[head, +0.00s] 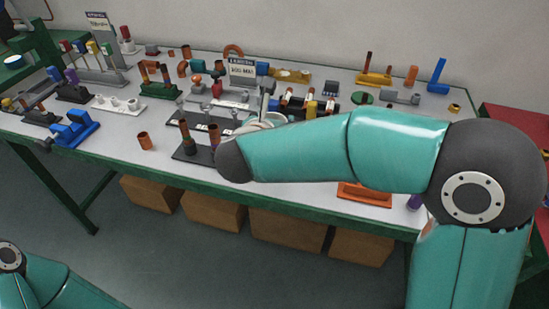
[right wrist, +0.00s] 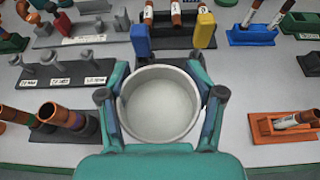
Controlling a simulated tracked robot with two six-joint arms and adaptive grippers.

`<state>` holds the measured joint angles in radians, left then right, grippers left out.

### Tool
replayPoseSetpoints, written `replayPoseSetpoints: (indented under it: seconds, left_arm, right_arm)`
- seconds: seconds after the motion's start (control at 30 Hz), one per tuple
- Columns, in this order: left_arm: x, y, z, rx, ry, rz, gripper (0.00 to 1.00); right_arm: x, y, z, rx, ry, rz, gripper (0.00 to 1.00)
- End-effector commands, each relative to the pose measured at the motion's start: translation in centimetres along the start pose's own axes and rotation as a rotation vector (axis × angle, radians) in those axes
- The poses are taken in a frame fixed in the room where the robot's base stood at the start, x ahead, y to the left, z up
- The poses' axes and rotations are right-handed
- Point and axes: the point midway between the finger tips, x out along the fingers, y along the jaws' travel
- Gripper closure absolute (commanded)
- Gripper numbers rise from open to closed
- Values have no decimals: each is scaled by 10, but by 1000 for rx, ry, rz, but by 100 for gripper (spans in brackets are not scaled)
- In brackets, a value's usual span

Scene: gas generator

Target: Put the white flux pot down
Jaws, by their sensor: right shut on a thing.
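The white flux pot (right wrist: 158,104) shows in the right wrist view as a round, open-topped cup, seen from above with a pale, empty-looking inside. My right gripper (right wrist: 161,94) is shut on it, with one finger against each side. In the head view my right arm reaches in over the middle of the bench (head: 330,84) and hides most of the gripper and pot. I cannot tell whether the pot's base touches the bench top. My left gripper is out of view; only part of my left arm shows at the bottom left.
In the right wrist view, a rack with blue and yellow blocks (right wrist: 170,35) stands just beyond the pot. A labelled grey peg stand (right wrist: 66,73) is at left, an orange holder (right wrist: 285,127) at right. Bare grey bench lies between the pot and the orange holder.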

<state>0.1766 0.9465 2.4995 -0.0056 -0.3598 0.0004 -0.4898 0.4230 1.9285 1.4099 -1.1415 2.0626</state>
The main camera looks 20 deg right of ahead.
Motion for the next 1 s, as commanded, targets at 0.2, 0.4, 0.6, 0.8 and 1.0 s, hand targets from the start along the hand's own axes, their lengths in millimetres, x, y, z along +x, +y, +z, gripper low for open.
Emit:
replayPoseSetpoints:
  seconds: [0.2, 0.4, 0.6, 0.8, 1.0]
  left_arm:
    - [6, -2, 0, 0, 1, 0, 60]
    - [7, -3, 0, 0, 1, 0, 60]
    - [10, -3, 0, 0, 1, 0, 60]
    - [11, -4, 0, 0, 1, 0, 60]
    - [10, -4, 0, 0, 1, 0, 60]
  right_arm:
    - [21, -3, -49, -2, 1, -3, 76]
    - [28, -4, -65, 2, -1, -4, 76]
    - [37, -4, -86, 0, 0, -6, 76]
    - [45, -5, -105, 2, 0, -5, 76]
    - [45, -5, -104, 4, -1, -4, 76]
